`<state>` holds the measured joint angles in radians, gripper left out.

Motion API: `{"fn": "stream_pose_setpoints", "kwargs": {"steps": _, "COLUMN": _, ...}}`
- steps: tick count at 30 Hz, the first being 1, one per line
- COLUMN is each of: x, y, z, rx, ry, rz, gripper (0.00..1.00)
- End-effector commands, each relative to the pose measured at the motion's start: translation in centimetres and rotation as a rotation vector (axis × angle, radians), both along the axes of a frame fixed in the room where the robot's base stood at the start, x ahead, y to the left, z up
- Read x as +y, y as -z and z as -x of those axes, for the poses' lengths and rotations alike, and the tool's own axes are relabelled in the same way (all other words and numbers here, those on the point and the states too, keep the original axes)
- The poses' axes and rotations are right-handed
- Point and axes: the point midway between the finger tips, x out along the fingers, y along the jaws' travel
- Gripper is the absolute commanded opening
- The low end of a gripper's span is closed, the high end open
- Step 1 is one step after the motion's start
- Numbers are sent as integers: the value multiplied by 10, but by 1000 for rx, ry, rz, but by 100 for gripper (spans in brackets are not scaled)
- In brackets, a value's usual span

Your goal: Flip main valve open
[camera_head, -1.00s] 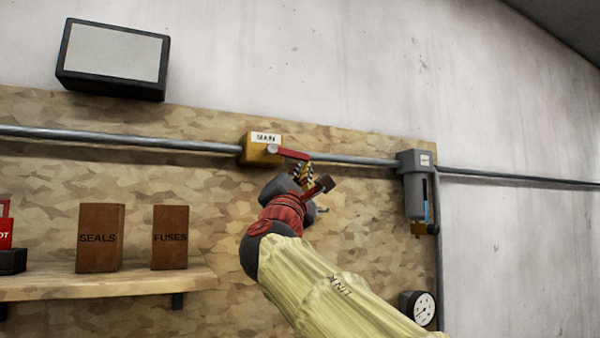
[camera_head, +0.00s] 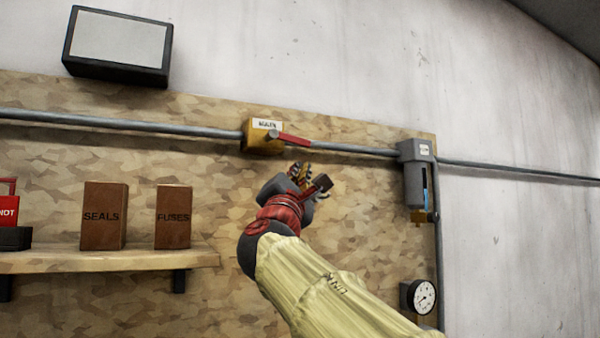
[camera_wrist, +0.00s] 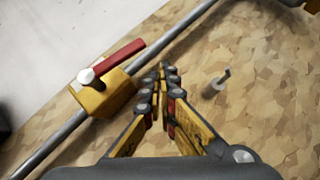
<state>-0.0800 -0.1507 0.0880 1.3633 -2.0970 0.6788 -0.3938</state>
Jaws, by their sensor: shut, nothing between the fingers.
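The main valve is a yellow block (camera_head: 262,141) with a white label on a grey pipe high on the wall board. Its red lever (camera_head: 291,139) points right, lying nearly along the pipe. In the wrist view the yellow valve body (camera_wrist: 104,94) and red lever (camera_wrist: 119,61) are at left, with a white pivot cap. My gripper (camera_head: 301,167) is below the lever, apart from it. In the wrist view my gripper's fingers (camera_wrist: 164,70) are together and empty, to the right of the valve.
A grey pipe (camera_head: 120,124) runs across the board to a grey filter unit (camera_head: 417,175) at right. A gauge (camera_head: 422,297) is lower right. A shelf (camera_head: 110,260) at left holds boxes marked SEALS (camera_head: 104,216) and FUSES (camera_head: 173,218). A dark-framed panel (camera_head: 118,46) is above.

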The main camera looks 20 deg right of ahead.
Motion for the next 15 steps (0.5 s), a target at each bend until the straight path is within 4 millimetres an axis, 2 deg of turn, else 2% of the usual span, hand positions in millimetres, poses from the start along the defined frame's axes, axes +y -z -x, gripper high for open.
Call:
{"fn": "stream_pose_setpoints", "kwargs": {"steps": 1, "x": 1, "y": 12, "z": -1, "rx": 0, "ry": -1, "rz": -1, "gripper": 0}}
{"fn": "stream_pose_setpoints", "kwargs": {"steps": 2, "x": 1, "y": 15, "z": -1, "rx": 0, "ry": -1, "rz": -1, "gripper": 0}}
{"fn": "stream_pose_setpoints", "kwargs": {"steps": 4, "x": 2, "y": 18, "z": 12, "rx": -1, "ry": 0, "rz": 1, "gripper": 0}}
{"fn": "stream_pose_setpoints", "kwargs": {"steps": 15, "x": 9, "y": 61, "z": 55, "rx": 0, "ry": 0, "rz": 0, "gripper": 0}}
